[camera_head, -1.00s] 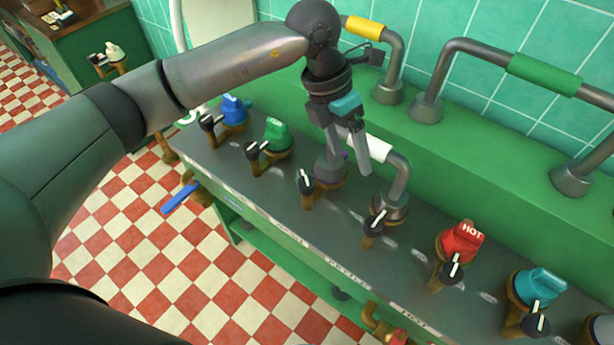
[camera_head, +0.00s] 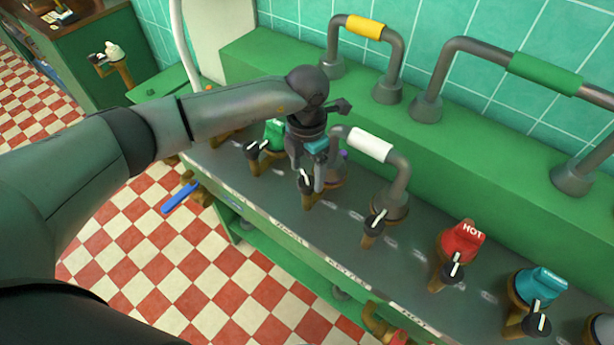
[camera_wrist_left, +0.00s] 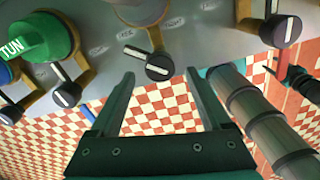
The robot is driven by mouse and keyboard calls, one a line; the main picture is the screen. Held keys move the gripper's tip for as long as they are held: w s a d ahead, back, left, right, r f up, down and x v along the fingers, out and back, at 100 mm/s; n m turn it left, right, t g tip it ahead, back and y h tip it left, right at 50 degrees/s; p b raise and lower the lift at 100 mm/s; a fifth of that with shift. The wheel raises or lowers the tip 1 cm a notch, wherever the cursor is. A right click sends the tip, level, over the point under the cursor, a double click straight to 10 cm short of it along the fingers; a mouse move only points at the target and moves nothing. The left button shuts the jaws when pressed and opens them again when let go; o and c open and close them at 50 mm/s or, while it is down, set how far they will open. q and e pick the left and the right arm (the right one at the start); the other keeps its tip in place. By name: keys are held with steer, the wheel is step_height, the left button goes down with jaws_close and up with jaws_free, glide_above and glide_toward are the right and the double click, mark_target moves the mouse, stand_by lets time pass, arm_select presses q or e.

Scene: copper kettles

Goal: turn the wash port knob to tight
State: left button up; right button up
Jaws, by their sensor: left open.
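A small black knob with a white pointer line (camera_wrist_left: 157,67) sits on a brown bracket at the front of the grey panel; which knob is the wash port one I cannot read. My left gripper (camera_head: 309,180) is over this knob in the head view, its fingers pointing down and partly hiding it. In the left wrist view the gripper (camera_wrist_left: 160,78) is open and empty, with the knob just beyond and between its fingertips, apparently apart from them. The tight marking cannot be read.
Similar black knobs stand in a row, one to the right (camera_head: 375,220) and one to the left (camera_head: 255,150). A green cap (camera_head: 274,132), a red HOT cap (camera_head: 461,241) and a teal cap (camera_head: 540,284) rise behind the row. A white-sleeved pipe (camera_head: 370,145) arches close to the gripper.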

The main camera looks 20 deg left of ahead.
mark_target(305, 180)
arm_select(q)
steer(key=shift+f, duration=1.35)
steer(key=shift+c, duration=0.3)
jaws_close()
